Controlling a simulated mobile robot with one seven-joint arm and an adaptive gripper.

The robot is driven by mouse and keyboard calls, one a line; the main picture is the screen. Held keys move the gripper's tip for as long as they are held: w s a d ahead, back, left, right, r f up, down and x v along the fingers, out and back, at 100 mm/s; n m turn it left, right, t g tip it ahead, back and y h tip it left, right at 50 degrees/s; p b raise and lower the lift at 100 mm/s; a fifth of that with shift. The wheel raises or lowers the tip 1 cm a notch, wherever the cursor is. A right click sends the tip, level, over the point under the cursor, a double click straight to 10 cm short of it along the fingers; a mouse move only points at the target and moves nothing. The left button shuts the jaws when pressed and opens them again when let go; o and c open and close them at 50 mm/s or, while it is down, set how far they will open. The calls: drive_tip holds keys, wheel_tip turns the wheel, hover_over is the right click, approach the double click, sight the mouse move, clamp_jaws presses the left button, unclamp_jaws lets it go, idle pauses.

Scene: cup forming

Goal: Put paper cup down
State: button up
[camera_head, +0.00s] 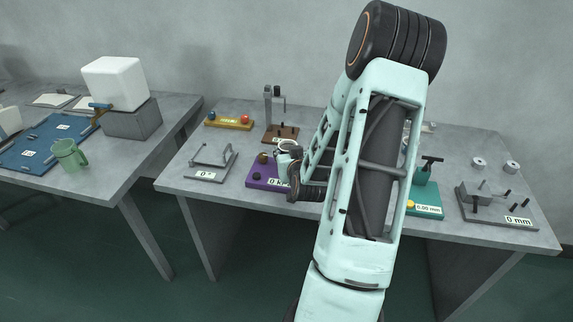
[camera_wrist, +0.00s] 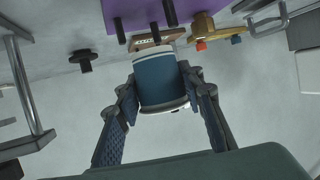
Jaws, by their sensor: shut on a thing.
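The paper cup (camera_wrist: 160,78) is blue with a pale rim and sits between the two fingers of my gripper (camera_wrist: 163,96) in the wrist view. The fingers press on it from both sides, so my gripper is shut on it. In the head view, my gripper (camera_head: 298,181) is over the right table, at the purple device's right end. A small whitish rounded thing shows just above it, partly hidden; I cannot tell there whether it is the cup. My arm hides the middle of the table.
The purple device (camera_head: 257,177) with dark pegs stands close to my gripper. A teal device (camera_head: 427,200) and a dark plate (camera_head: 497,207) stand to the right.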

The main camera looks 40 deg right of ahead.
drive_tip(key=f+b, duration=0.1)
drive_tip(key=f, duration=0.1)
drive_tip(key=f+b, duration=0.1)
drive_tip(key=f, duration=0.1)
drive_tip(key=shift+w+f, duration=0.1)
drive_tip(key=shift+w, duration=0.3)
drive_tip(key=shift+f+b, duration=0.25)
drive_tip(key=shift+b, duration=0.35)
